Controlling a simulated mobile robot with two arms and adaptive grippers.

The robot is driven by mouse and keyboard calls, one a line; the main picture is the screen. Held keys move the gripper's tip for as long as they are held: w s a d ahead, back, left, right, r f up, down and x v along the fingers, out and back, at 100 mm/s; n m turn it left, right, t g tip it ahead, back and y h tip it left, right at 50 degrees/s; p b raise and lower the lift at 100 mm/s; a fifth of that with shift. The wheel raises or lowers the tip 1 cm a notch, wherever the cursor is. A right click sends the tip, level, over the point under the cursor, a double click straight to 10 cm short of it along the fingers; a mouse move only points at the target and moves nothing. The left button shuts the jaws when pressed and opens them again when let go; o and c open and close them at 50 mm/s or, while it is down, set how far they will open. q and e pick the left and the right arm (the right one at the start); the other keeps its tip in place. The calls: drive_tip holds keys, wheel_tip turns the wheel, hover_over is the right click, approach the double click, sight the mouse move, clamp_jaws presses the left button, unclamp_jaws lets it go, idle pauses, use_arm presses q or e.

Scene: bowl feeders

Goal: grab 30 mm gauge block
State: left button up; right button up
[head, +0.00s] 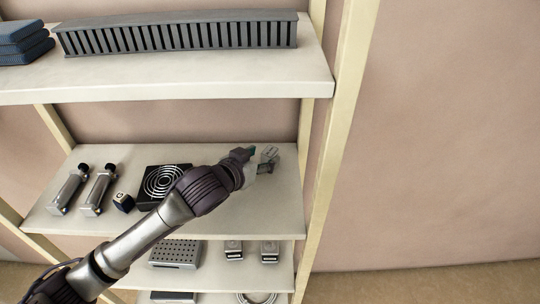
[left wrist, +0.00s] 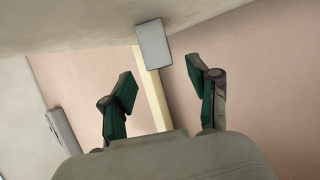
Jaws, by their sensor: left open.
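A small plain grey block (left wrist: 152,44), which looks like the gauge block, shows in the left wrist view beyond the fingertips and roughly in line with the gap between them. My left gripper (left wrist: 163,82) is open with nothing between its green-padded fingers. In the head view the left gripper (head: 259,154) is over the right part of the middle shelf (head: 235,220). There the gripper and small grey shapes overlap, so I cannot clearly make out the block. My right gripper is not in view.
A black fan-like square (head: 160,182), a small dark cube (head: 123,202) and two metal cylinders (head: 68,190) (head: 98,190) lie left on the middle shelf. A long slotted grey bar (head: 180,35) sits on the upper shelf (head: 200,82). A cream post (head: 340,120) stands at right.

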sight(268, 152)
use_arm(q)
drive_tip(key=p+x, duration=0.1)
drive_tip(key=x, duration=0.3)
drive_tip(key=shift+w+r+p, duration=0.15)
drive_tip(key=shift+p, duration=0.15)
drive_tip(key=shift+w+d+f, duration=0.2)
drive_tip(key=shift+s, duration=0.1)
drive_tip(key=c, duration=0.4)
clamp_jaws()
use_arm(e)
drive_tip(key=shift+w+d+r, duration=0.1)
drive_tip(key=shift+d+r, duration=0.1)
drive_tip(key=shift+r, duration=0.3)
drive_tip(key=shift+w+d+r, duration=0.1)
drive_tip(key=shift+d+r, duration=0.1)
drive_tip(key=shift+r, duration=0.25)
